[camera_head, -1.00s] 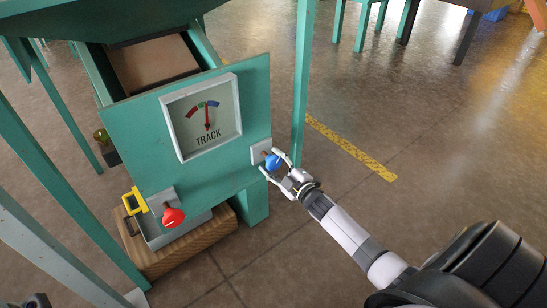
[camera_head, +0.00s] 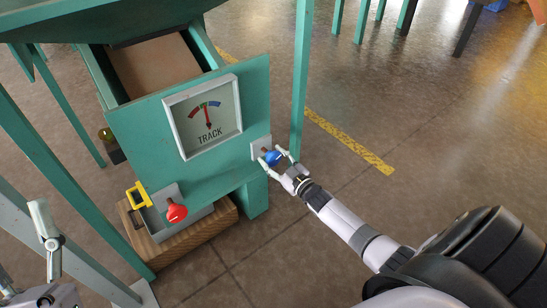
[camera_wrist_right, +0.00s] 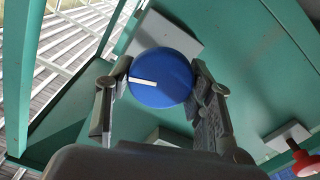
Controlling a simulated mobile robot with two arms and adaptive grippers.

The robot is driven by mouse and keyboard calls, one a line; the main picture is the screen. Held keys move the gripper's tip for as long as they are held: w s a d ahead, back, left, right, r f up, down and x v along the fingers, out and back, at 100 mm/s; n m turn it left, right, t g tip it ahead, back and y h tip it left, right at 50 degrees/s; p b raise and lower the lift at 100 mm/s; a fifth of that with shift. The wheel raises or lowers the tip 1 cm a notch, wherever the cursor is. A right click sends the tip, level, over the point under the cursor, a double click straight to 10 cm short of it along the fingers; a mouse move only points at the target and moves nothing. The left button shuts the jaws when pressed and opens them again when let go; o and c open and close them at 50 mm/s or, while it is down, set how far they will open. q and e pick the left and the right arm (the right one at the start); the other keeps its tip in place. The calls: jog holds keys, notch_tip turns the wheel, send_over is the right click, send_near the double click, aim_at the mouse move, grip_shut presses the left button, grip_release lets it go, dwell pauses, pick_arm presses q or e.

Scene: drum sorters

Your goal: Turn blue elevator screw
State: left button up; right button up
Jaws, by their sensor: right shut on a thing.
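The blue elevator screw (camera_head: 272,157) is a round knob on a grey plate at the right of the teal panel (camera_head: 140,125). My right gripper (camera_head: 271,158) is shut on it, with fingers on opposite sides. In the right wrist view the blue knob (camera_wrist_right: 160,85) sits between the two fingers, its white mark pointing left.
A red knob (camera_head: 176,212) sits at the panel's lower left beside a yellow handle (camera_head: 137,195). A wooden block (camera_head: 150,240) lies below. A teal post (camera_head: 301,75) stands just right of the blue knob. Open floor with a yellow stripe (camera_head: 350,143) lies to the right.

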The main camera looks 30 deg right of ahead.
dwell(0.4)
jog(key=o, duration=1.1)
jog(key=shift+o, duration=0.2)
jog(key=shift+s+f, duration=0.1)
jog(key=shift+s, duration=0.45)
jog(key=s+d, duration=0.1)
jog(key=s, duration=0.9)
jog(key=shift+s, duration=0.4)
jog(key=shift+a, duration=0.1)
